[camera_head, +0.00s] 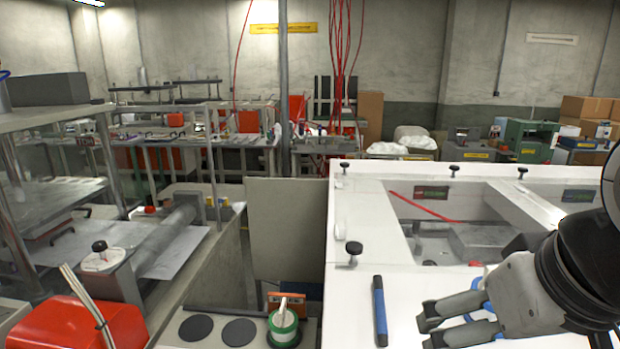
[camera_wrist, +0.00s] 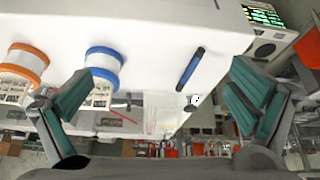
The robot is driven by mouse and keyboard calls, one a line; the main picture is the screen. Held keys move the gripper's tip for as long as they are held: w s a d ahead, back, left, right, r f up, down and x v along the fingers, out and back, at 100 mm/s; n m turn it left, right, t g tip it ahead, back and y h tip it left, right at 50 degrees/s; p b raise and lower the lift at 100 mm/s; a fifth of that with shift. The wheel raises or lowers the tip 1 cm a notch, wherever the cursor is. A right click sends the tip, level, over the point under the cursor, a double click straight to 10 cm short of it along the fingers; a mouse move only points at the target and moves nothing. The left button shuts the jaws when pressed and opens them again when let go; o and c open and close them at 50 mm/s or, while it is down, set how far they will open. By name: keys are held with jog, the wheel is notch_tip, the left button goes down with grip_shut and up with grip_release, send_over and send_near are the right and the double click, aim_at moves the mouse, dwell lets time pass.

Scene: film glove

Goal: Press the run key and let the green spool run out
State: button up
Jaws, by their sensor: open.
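A green spool (camera_head: 283,330) sits on a grey surface at the bottom middle of the head view, with a pale upright piece at its centre. I cannot make out a run key for certain. My gripper (camera_head: 428,328) is open and empty over the white table at the lower right, right of the green spool and apart from it. Its spread fingers also show in the wrist view (camera_wrist: 157,98). A blue spool (camera_wrist: 104,66) and an orange spool (camera_wrist: 26,62) show in the wrist view; the blue one is mostly hidden behind my gripper in the head view.
A blue marker (camera_head: 380,311) lies on the white table (camera_head: 350,290) left of my gripper. Two dark discs (camera_head: 238,331) lie beside the green spool. An orange-framed piece (camera_head: 287,299) stands behind it. A box with a lit screen (camera_wrist: 263,17) shows in the wrist view.

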jog(key=shift+s+d+f, duration=0.1)
jog(key=shift+s, duration=0.25)
